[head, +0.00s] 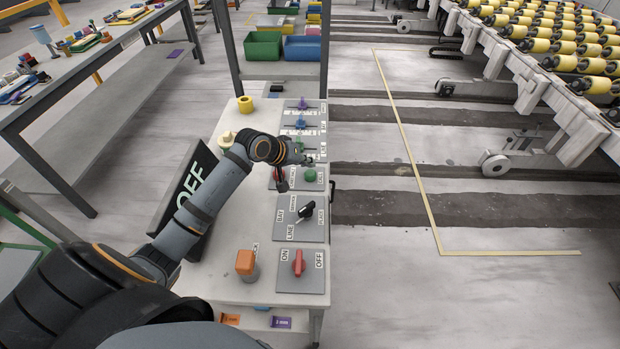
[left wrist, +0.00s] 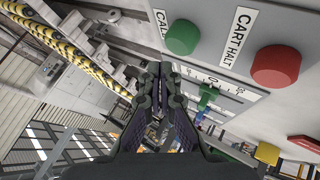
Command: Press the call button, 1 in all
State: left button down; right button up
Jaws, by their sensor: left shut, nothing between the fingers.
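The call button is a round green button (left wrist: 182,37) beside a partly cut-off label reading "CALL" in the left wrist view. It also shows in the head view as a green cap (head: 310,175) on a grey panel on the narrow white bench. A larger red button (left wrist: 275,66) with a "CART HALT" label (left wrist: 238,38) is on the same panel. My left gripper (left wrist: 160,72) is shut and empty. In the head view it is over the bench near this panel, its tips hard to make out. I cannot tell a touch on the green button. My right gripper is out of view.
A black rotary switch (head: 306,210) and a red ON/OFF knob (head: 299,263) are on nearer panels. Farther panels carry a blue knob (head: 301,123) and a purple knob (head: 303,103).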

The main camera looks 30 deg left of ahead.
pick_arm(q)
jog(key=shift+d+f, duration=0.1)
jog(key=shift+f, duration=0.2)
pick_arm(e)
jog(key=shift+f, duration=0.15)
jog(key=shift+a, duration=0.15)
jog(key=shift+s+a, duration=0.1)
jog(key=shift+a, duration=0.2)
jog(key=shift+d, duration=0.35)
pick_arm(q)
jog(key=shift+f, duration=0.1)
jog(key=shift+f, duration=0.35)
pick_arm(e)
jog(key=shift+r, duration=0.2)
